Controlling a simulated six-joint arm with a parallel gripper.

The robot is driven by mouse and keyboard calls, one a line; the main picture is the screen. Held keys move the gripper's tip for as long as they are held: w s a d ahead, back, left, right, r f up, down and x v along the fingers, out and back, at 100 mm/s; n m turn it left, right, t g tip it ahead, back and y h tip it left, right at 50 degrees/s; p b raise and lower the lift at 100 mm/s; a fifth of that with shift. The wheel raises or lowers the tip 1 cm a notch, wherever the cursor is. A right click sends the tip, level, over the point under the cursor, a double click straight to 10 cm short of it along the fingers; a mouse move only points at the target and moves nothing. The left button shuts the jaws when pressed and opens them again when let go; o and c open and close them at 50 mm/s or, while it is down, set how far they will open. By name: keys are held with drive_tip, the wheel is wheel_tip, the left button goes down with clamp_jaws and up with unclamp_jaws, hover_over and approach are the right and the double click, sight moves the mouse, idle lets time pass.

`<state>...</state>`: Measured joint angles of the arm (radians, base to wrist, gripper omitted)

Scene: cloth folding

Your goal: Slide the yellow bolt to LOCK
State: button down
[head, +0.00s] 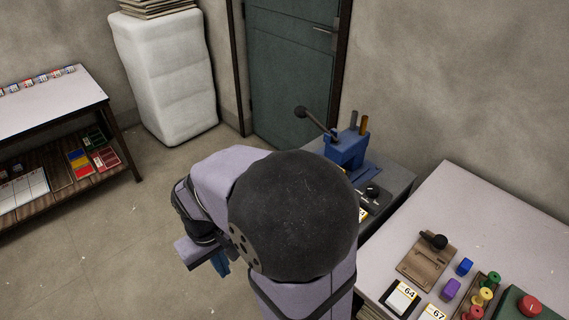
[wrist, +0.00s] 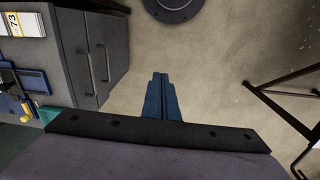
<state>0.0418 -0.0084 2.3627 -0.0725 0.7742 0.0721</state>
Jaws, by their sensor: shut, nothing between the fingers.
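A small yellow piece (wrist: 25,110), which looks like the bolt's knob, shows at the left edge of the wrist view. My gripper (wrist: 160,78) is shut and empty, pointing over the bare floor, well to the right of the yellow piece. In the head view its blue fingers (head: 221,264) show low at the left of my arm.
A grey cabinet (wrist: 92,50) with drawer handles stands left of my fingers in the wrist view. A blue lever press (head: 347,148) stands at the back. A table (head: 455,195) with a joystick and buttons is at right. Open floor (head: 110,240) lies left.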

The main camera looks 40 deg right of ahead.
drive_tip(key=w+d+r+m+h+b, duration=0.1)
drive_tip(key=w+d+m+h+b, duration=0.2)
drive_tip(key=w+d, duration=1.45)
drive_tip(key=w+d+m+h, duration=0.2)
drive_tip(key=w+d+m, duration=0.1)
drive_tip(key=d, duration=0.5)
drive_tip(key=w+d+f+m+g+h, duration=0.1)
drive_tip(key=w+d+m, duration=0.2)
drive_tip(key=d, duration=0.6)
drive_tip(key=shift+w+f+m+h, duration=0.15)
drive_tip(key=shift+w+m+h, duration=0.15)
drive_tip(key=shift+w+h, duration=0.15)
drive_tip(key=shift+d+f, duration=0.1)
drive_tip(key=shift+p+x, duration=1.35)
drive_tip(key=shift+x, duration=3.55)
drive_tip(key=shift+s, duration=0.1)
